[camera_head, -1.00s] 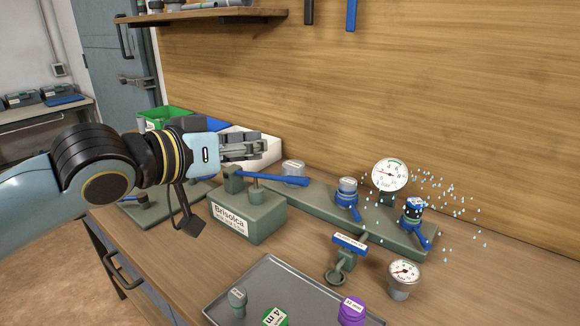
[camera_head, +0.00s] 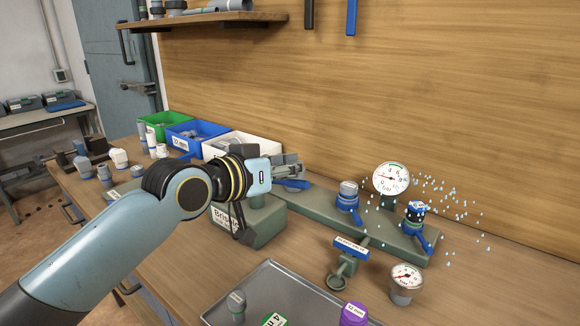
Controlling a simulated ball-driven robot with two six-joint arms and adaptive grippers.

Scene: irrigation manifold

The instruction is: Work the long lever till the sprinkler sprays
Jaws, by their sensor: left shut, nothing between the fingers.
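The long blue lever (camera_head: 294,184) shows only in part in the head view, behind and below my left gripper. It belongs to the green Brisolca box (camera_head: 265,231), whose label is partly covered by my arm. My left gripper (camera_head: 297,168) is shut and empty, over the lever's handle; I cannot tell whether it touches it. The sprinkler (camera_head: 415,211), with a blue cap, stands at the right end of the green manifold (camera_head: 385,226), and blue-white droplets (camera_head: 447,200) hang in the air around it. My right gripper is out of view.
A large dial gauge (camera_head: 390,178) stands behind the manifold, and a small gauge (camera_head: 405,277) in front. A blue-capped valve (camera_head: 347,196) sits on the manifold. A grey tray (camera_head: 262,280) lies at the front. Green (camera_head: 160,119), blue (camera_head: 208,128) and white bins stand at the back left.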

